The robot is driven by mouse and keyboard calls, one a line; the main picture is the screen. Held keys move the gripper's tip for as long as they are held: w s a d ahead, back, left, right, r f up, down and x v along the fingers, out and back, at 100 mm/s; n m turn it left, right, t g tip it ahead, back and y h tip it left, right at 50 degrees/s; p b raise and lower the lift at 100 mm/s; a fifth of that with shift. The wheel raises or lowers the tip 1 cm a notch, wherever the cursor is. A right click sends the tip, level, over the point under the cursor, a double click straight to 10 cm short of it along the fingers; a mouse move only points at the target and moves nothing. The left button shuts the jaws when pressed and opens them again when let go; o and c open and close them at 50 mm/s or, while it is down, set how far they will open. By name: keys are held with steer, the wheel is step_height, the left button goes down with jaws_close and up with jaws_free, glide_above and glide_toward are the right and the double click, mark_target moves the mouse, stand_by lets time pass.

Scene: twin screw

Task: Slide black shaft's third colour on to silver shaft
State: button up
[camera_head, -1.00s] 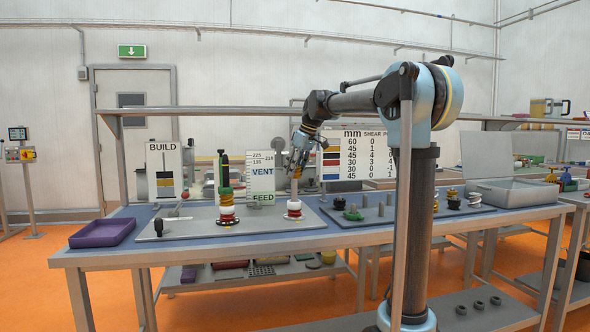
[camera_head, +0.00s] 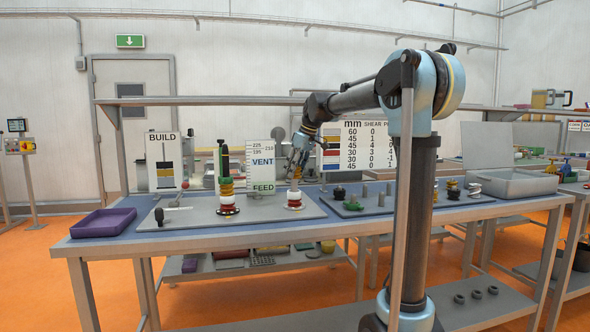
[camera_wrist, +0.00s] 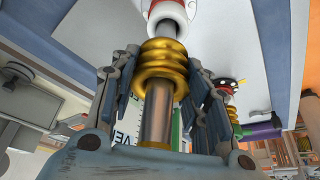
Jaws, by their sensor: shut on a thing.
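My gripper (camera_wrist: 168,85) is shut on a gold coiled element (camera_wrist: 166,65). In the wrist view the element is around the silver shaft (camera_wrist: 157,125), with bare shaft showing on both sides of it. A white and red element (camera_wrist: 166,10) sits farther down at the shaft's base. In the head view the silver shaft's lower stack (camera_head: 294,203) is red and white, with my gripper (camera_head: 298,168) above it. The black shaft (camera_head: 223,157) stands to the left with green, gold and red elements (camera_head: 226,190) stacked on it.
A BUILD board (camera_head: 163,162) and a VENT/FEED gauge (camera_head: 262,168) stand behind the shafts. A chart (camera_head: 357,145) stands to the right. A purple tray (camera_head: 103,222) is at the left. Short pegs (camera_head: 365,191) stand on a plate to the right.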

steer(key=o, duration=1.3)
steer(key=shift+f, duration=0.1)
steer(key=v, duration=1.2)
steer(key=shift+d+f, duration=0.1)
steer(key=s+d+f+m+h, duration=0.1)
steer(key=s+d+f+m, duration=0.2)
steer(key=s+f, duration=0.9)
steer(key=s+d+f+m+h, duration=0.1)
steer(key=s+d+f+m, duration=0.3)
steer(key=s+d+f, duration=0.6)
steer(key=s+d+f+m+h, duration=0.1)
steer(key=s+d+f+m, duration=0.3)
steer(key=s+f, duration=1.2)
steer(key=shift+s+d+f+h, duration=0.1)
steer(key=shift+d+f+h, duration=0.1)
steer(key=shift+d+f, duration=0.65)
steer(key=shift+s+d+f+h, duration=0.1)
steer(key=shift+d+f+h, duration=0.1)
steer(key=shift+d+f, duration=0.6)
